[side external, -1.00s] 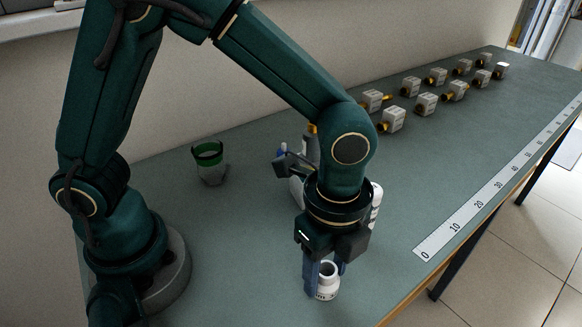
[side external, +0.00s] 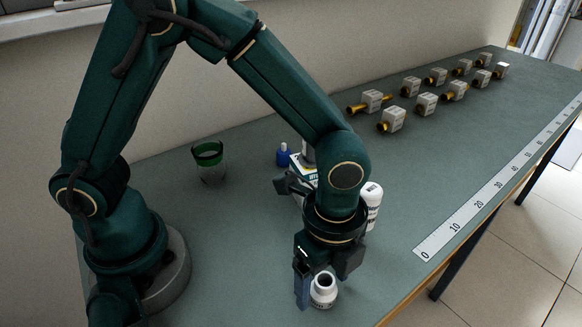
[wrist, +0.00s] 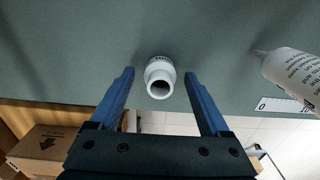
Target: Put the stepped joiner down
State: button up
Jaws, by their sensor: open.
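The stepped joiner (side external: 323,291) is a white, short, hollow fitting with a narrower upper end. It appears to stand upright on the green-grey bench, near its front edge. My gripper (side external: 312,286) points down at it with open jaws. In the wrist view the joiner (wrist: 160,72) shows its open mouth between the two blue fingers (wrist: 159,80), with a gap on each side. In the side view one finger is left of the joiner; the other is mostly hidden.
A green-rimmed cup (side external: 208,165) stands left. Several boxed brass fittings (side external: 393,119) and a ruler strip (side external: 440,238) lie right.

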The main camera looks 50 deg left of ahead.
aim_at(324, 279)
notch_tip(324, 279, up, 12)
jog(key=s+a+r+n+t, duration=0.1)
jog(key=s+a+n+t, duration=0.1)
jog(key=a+n, duration=0.5)
jog(key=s+a+r+n+t, duration=0.1)
jog(key=s+a+n+t, duration=0.2)
jog(key=a+n, duration=0.5)
jog(key=n, duration=0.3)
jog(key=shift+r+t, duration=0.15)
jog(key=shift+t, duration=0.15)
